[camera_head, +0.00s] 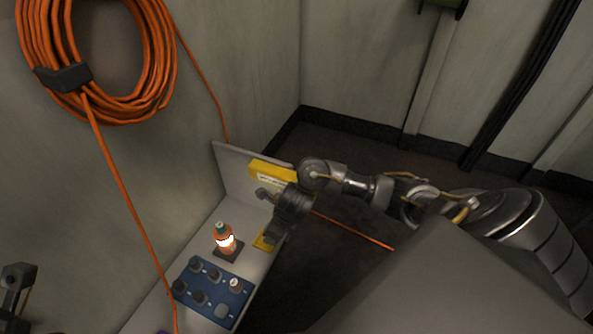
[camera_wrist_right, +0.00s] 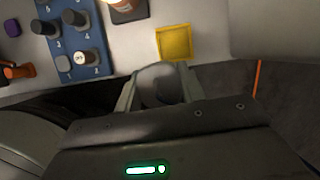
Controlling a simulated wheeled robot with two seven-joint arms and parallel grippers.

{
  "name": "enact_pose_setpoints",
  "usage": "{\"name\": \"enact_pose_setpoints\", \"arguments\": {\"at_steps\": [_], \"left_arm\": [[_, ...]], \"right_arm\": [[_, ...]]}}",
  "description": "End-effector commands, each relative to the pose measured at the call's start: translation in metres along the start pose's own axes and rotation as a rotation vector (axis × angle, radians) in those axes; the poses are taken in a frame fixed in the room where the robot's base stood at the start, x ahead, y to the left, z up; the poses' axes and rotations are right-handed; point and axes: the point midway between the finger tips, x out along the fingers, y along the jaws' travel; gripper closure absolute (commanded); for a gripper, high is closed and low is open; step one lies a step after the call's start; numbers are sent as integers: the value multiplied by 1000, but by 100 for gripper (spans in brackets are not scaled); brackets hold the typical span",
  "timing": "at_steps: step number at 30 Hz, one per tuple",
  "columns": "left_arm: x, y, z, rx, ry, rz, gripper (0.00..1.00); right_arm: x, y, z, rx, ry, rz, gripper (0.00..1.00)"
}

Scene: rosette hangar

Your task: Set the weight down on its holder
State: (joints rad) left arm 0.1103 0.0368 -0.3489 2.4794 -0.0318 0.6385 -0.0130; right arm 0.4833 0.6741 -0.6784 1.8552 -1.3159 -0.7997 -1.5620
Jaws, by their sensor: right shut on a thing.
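My right gripper (camera_head: 264,216) hangs over the right edge of the grey bench. In the right wrist view, its fingers (camera_wrist_right: 158,88) are shut on a rounded grey piece, the weight (camera_wrist_right: 160,82), partly hidden between them. A yellow square with a raised rim (camera_wrist_right: 174,42) lies on the bench just beyond the fingers; it also shows in the head view (camera_head: 262,242). A blue numbered board (camera_head: 207,293) bears several dark knobs and a flat grey disc (camera_head: 222,311). I cannot tell which is the holder. Part of my left arm (camera_head: 16,282) shows at lower left; its jaws are unclear.
A glowing orange bottle-like lamp (camera_head: 224,239) stands on a dark base between board and yellow square. A yellow box (camera_head: 272,171) is at the bench's back. An orange cable (camera_head: 125,185) hangs from a coil (camera_head: 152,75) and crosses the bench's left side.

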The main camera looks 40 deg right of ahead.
Motion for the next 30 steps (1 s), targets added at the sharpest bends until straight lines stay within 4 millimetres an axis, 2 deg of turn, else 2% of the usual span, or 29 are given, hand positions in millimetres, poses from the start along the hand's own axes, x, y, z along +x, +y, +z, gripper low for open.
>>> {"name": "enact_pose_setpoints", "arguments": {"at_steps": [1, 3, 9, 13, 17, 22, 30], "left_arm": [[0, 0, 0, 0, 0, 0, 64], [0, 0, 0, 0, 0, 0, 64], [0, 0, 0, 0, 0, 0, 64], [0, 0, 0, 0, 0, 0, 64], [0, 0, 0, 0, 0, 0, 64], [0, 0, 0, 0, 0, 0, 64], [0, 0, 0, 0, 0, 0, 64]], "right_arm": [[1, -2, 19, 8, -6, -7, 100], [4, -4, 35, 33, -4, -17, 100], [15, -14, 64, 164, -3, -72, 100], [27, -21, 58, 286, 0, -121, 100], [37, -25, 39, 398, 1, -167, 100], [38, -28, 37, 492, -3, -203, 100], [38, -29, 36, 532, -2, -220, 100]]}}
